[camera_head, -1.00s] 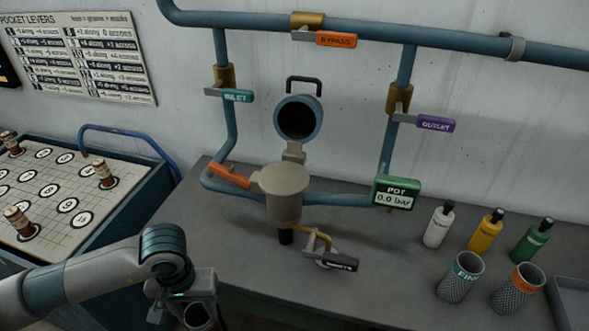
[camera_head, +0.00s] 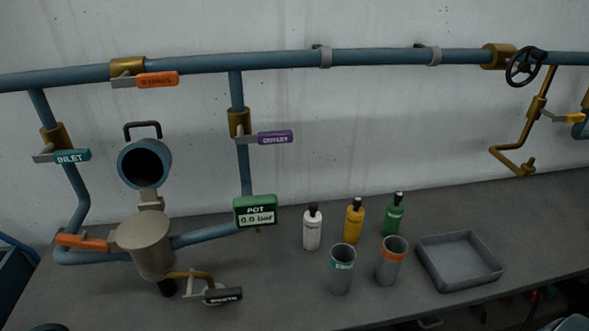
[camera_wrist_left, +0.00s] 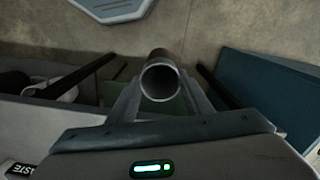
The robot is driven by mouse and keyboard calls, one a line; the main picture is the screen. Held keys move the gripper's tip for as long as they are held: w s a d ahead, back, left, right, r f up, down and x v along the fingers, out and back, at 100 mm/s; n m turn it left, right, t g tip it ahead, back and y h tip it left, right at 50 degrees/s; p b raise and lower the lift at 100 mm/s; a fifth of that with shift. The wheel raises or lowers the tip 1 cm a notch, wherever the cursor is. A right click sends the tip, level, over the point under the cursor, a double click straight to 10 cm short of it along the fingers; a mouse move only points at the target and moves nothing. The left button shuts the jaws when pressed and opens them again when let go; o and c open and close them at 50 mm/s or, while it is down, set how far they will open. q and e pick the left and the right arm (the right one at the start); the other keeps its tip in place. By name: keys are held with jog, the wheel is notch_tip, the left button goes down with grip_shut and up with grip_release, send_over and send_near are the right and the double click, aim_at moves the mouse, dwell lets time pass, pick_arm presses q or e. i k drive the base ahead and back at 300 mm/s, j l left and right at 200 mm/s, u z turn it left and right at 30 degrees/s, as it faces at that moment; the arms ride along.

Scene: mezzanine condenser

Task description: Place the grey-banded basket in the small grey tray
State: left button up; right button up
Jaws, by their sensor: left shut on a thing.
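The small grey tray (camera_head: 458,262) lies empty on the bench at the right of the head view. In the left wrist view my left gripper (camera_wrist_left: 160,92) is shut on an open-ended round basket (camera_wrist_left: 160,60), whose open end faces the camera. Its coloured band cannot be made out. The left gripper and the held basket are outside the head view. My right gripper is in neither view.
A teal-banded basket (camera_head: 341,272) and an orange-banded basket (camera_head: 391,264) stand left of the tray. Behind them are white (camera_head: 312,230), yellow (camera_head: 354,224) and green (camera_head: 393,216) bottles.

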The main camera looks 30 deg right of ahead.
aim_at(455, 264)
jog(key=k+l+z, duration=0.15)
jog(key=l, duration=0.5)
jog(key=k+l+z, duration=0.1)
jog(key=l, duration=0.6)
jog(key=k+l+z, duration=0.15)
jog(key=l, duration=0.55)
jog(key=k+l+z, duration=0.15)
jog(key=l, duration=0.55)
